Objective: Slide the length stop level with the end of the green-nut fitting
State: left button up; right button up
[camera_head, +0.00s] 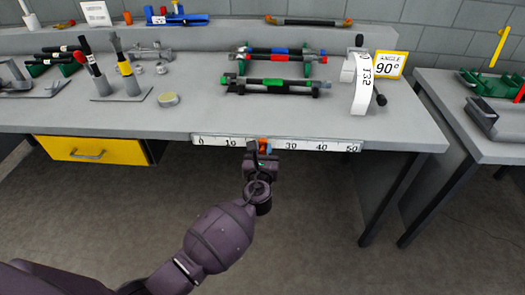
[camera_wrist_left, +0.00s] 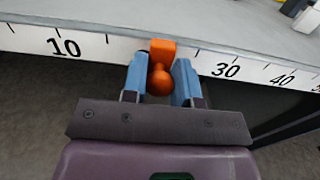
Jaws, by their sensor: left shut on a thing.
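The orange length stop (camera_head: 264,143) sits on the white scale (camera_head: 325,146) along the bench's front edge, between the 10 and 30 marks; the 20 label is hidden. In the left wrist view the stop (camera_wrist_left: 162,47) has a round orange knob (camera_wrist_left: 160,83) towards me. My left gripper (camera_head: 260,153) is at the stop, its blue fingers (camera_wrist_left: 160,78) on either side of the knob, shut on it. The fitting with green nuts (camera_head: 262,84) is the front one of several dark hoses on the green rack, lying crosswise behind the scale. My right gripper is not in view.
A round tin (camera_head: 168,100) and upright tools (camera_head: 126,70) stand on the left. The bench top between the hoses and scale is clear. A second bench (camera_head: 480,150) is at right.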

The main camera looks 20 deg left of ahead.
aim_at(207, 140)
pick_arm(q)
jog(key=shift+a, duration=0.1)
grip_shut()
jog(key=shift+s+a, duration=0.1)
jog(key=shift+a, duration=0.2)
jog(key=a, duration=0.2)
jog(key=s+a+p, duration=0.1)
jog(key=a, duration=0.1)
jog(key=s+a, duration=0.1)
jog(key=a, duration=0.1)
jog(key=shift+a+r+p, duration=0.15)
jog(key=shift+a+p, duration=0.25)
jog(key=a, duration=0.2)
jog(key=s+a, duration=0.1)
jog(key=a, duration=0.2)
jog(key=s+a, duration=0.1)
jog(key=a, duration=0.2)
jog(key=shift+s+f, duration=0.15)
jog(key=shift+f, duration=0.05)
jog(key=shift+s+a, duration=0.15)
jog(key=shift+a, duration=0.3)
jog(key=o, duration=0.9)
grip_release()
